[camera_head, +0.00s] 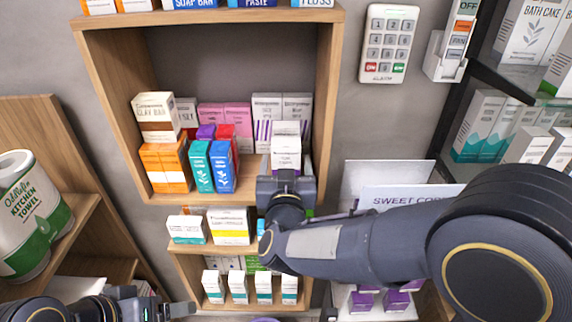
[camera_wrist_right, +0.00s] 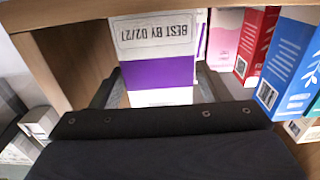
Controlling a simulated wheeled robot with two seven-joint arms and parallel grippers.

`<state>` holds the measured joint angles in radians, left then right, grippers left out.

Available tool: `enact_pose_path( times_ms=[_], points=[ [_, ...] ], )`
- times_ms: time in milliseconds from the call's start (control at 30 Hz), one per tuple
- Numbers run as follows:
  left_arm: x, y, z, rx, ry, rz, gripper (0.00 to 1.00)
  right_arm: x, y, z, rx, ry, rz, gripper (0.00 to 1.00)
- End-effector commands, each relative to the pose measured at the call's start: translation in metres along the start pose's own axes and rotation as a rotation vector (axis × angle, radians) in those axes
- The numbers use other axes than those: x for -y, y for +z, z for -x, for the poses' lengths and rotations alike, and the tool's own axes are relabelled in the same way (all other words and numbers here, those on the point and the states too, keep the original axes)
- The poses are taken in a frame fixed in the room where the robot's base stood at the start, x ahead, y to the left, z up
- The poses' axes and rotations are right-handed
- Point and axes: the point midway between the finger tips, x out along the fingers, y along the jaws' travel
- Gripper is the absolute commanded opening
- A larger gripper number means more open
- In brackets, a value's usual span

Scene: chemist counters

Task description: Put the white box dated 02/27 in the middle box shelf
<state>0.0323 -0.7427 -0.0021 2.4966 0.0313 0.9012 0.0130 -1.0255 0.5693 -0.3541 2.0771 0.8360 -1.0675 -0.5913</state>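The white box with a purple band (camera_wrist_right: 160,60) is between the fingers of my right gripper (camera_wrist_right: 160,92), which looks shut on it. Its label reads "BEST BY 02/27", upside down in the wrist view. In the head view the box (camera_head: 286,150) is upright at the right side of the wooden box shelf (camera_head: 322,90), in front of two white boxes with purple stripes (camera_head: 267,112). My right gripper (camera_head: 286,180) hides its lower part, so I cannot tell whether it touches the shelf floor. My left gripper (camera_head: 165,308) is low at the left, its fingers unclear.
Orange (camera_head: 165,168), teal (camera_head: 201,168) and blue (camera_head: 222,167) boxes stand left of the held box, with a clay bar box (camera_head: 157,116) above. The shelf's right wall is close on the right. A lower shelf (camera_head: 190,262) holds more boxes.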

Motion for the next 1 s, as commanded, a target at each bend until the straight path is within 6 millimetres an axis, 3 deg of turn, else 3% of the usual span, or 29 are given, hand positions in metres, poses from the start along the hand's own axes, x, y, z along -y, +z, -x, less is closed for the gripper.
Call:
enact_pose_path(
  times_ms=[400,567,800,1000],
  points=[
    [-0.002,-0.002,0.004,-0.001,0.000,0.000,0.78,0.000,-0.005,0.001,0.000,-0.001,0.000,0.76],
    [0.001,0.002,-0.003,0.000,0.000,0.000,0.78,0.001,-0.002,0.028,-0.001,-0.004,-0.001,0.76],
    [0.004,0.005,-0.009,0.000,0.000,0.000,0.78,0.001,-0.003,0.081,-0.002,-0.005,-0.002,0.76],
    [0.005,0.006,-0.011,0.000,0.000,0.000,0.78,0.001,-0.004,0.110,-0.001,-0.003,-0.002,0.76]
  ],
)
